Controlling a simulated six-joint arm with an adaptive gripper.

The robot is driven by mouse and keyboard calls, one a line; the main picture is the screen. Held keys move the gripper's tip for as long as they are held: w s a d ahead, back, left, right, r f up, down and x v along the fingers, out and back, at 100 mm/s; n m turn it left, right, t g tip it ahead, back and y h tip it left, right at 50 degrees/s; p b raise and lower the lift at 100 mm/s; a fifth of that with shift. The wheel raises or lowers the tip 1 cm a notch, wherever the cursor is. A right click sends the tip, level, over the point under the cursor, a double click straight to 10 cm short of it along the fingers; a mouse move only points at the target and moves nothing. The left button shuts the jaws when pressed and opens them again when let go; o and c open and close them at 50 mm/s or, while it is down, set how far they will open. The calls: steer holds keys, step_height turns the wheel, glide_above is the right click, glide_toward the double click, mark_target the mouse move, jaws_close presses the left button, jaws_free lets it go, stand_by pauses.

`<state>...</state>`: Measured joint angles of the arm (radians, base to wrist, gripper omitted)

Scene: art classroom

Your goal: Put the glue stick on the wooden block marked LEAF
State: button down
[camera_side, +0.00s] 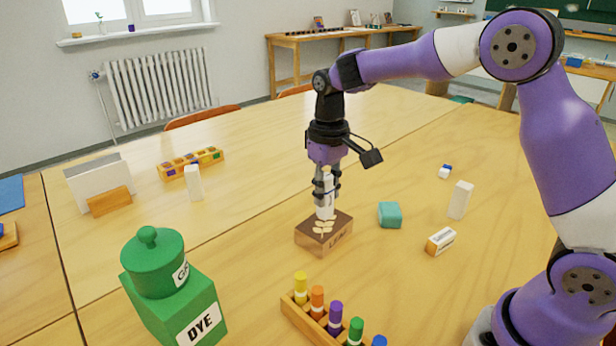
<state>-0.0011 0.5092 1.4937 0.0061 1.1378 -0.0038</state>
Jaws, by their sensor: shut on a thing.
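The wooden block marked LEAF (318,243) sits on the table, with a pale leaf picture on its dark top and lettering on its front side. My gripper (327,192) points down over the block and is shut on a white glue stick (326,208). The glue stick is upright, its lower end at the block's top, toward the back of it. I cannot tell whether it touches the block. The fingers hide part of the stick.
A green DYE container (175,295) and a rack of coloured markers (318,322) stand in front. A teal block (390,214), an eraser (440,241) and a white upright block (460,199) lie right. Another white block (193,182) and a coloured box (190,163) stand left.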

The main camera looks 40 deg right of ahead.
steer(key=shift+f, duration=0.65)
steer(key=shift+f, duration=0.1)
steer(key=c, duration=0.7)
jaws_free()
steer(key=shift+o, duration=0.2)
